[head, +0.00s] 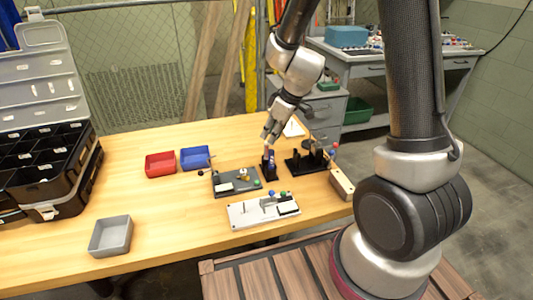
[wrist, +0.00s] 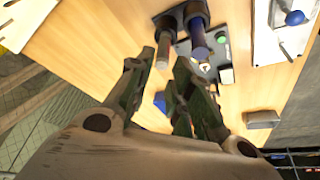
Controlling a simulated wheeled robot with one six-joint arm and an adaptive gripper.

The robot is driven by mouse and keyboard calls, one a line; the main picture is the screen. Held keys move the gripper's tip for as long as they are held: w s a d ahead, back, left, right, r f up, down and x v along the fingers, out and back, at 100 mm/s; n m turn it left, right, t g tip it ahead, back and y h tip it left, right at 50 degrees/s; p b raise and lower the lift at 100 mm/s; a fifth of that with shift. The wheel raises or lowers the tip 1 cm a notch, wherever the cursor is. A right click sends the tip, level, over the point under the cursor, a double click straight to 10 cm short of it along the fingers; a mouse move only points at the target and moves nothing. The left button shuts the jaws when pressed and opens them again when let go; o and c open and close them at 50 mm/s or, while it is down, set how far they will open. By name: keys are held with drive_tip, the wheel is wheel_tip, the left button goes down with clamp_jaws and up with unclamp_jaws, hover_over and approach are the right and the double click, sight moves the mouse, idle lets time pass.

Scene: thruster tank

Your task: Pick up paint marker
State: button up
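My gripper (head: 269,132) points down just above a small black stand (head: 268,174) near the table's back right. Upright marker-like pieces (head: 269,158), dark blue and reddish, stand in it; which one is the paint marker I cannot tell. In the wrist view my gripper (wrist: 162,65) has its two fingers apart with a gap between them. No clear contact shows, and nothing is held.
A black rack (head: 305,164) with upright pieces is right of the stand. A grey tray (head: 235,182) and a white board (head: 262,211) are in front. Red (head: 160,165) and blue (head: 195,158) bins, a grey bin (head: 111,236) and an open black toolbox (head: 50,170) are left.

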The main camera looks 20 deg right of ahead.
sight(267, 143)
drive_tip(key=x, duration=0.5)
drive_tip(key=shift+s, duration=0.1)
drive_tip(key=c, duration=0.4)
drive_tip(key=shift+c, duration=0.2)
wheel_tip(267, 143, up, 10)
idle(0.4)
